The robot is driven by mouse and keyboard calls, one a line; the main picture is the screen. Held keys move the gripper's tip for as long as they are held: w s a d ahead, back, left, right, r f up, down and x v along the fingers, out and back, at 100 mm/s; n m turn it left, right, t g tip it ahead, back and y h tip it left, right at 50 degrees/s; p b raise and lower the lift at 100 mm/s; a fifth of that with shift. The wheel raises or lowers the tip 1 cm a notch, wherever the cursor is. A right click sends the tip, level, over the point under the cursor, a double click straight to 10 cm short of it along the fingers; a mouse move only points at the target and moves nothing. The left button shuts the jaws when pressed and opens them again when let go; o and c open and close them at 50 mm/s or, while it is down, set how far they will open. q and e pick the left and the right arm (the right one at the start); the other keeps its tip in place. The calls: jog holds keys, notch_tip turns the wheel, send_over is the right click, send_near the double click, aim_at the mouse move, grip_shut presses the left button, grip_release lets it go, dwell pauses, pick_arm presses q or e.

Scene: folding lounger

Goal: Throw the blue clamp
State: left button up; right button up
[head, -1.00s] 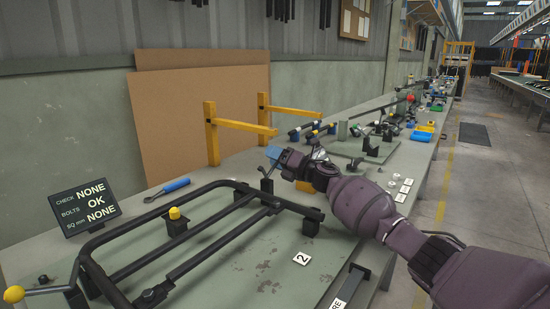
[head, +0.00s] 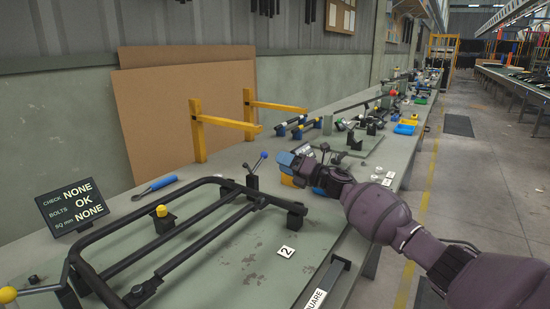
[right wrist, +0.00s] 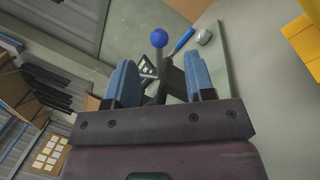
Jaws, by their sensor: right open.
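The blue clamp (head: 253,181) stands at the far end of the black tubular frame (head: 180,228). Its lever points up and leans right, with a blue ball (head: 263,155) at the tip. My right gripper (head: 284,159) is just right of the ball, open and empty, with a visible gap to it in the head view. In the right wrist view the blue ball (right wrist: 159,38) and dark lever show beyond and between the two blue fingers (right wrist: 162,80). Whether the clamp's foot presses on the frame is too small to tell. My left gripper is not in view.
A yellow-ball lever (head: 8,295) and a yellow-capped post (head: 162,211) are near the frame. A blue-handled tool (head: 155,188) lies behind it. Yellow bracket arms (head: 198,130) stand at the back. A sign (head: 72,206) stands at left.

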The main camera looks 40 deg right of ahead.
jog(key=shift+v, duration=1.05)
